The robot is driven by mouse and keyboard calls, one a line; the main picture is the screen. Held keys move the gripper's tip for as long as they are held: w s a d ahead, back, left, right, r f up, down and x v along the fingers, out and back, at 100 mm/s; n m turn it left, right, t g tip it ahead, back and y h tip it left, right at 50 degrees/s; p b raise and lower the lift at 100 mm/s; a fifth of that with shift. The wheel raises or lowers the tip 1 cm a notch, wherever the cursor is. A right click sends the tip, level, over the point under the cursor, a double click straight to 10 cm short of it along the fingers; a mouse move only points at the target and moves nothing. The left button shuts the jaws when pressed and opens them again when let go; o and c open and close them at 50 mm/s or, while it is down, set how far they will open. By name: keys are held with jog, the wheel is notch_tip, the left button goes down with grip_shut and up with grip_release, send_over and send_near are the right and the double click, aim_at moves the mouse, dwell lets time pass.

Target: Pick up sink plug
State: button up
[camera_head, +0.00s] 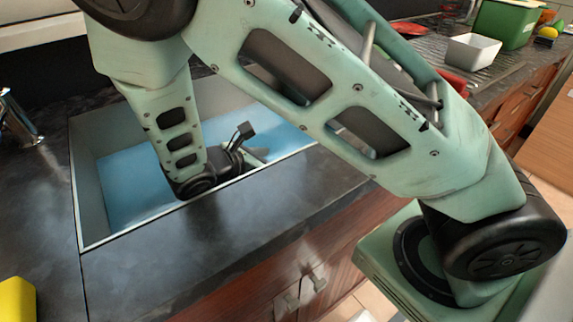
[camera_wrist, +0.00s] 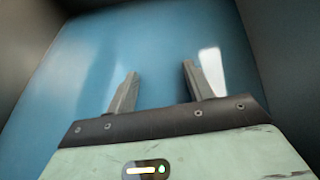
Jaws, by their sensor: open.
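The sink (camera_head: 88,190) is a rectangular basin with a bright blue bottom, set in a dark countertop. My arm reaches down into it. In the wrist view, my gripper (camera_wrist: 160,68) is open, its two grey fingers apart over the blue sink bottom (camera_wrist: 160,35), with nothing visible between them. A bright white patch (camera_wrist: 212,70) lies just right of the right finger. I cannot tell whether it is the sink plug or a reflection. I cannot make out the sink plug for certain in either view. My arm hides part of the basin in the head view.
Dark sink walls rise close on both sides in the wrist view. A faucet (camera_head: 18,120) stands left of the sink, and a yellow object (camera_head: 17,298) lies at the lower left. A white bowl (camera_head: 473,50) and a green container (camera_head: 505,22) stand at the upper right.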

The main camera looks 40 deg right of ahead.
jog(key=x, duration=0.5)
jog(key=shift+w+r, duration=0.1)
jog(key=shift+w, duration=0.05)
jog(key=c, duration=1.1)
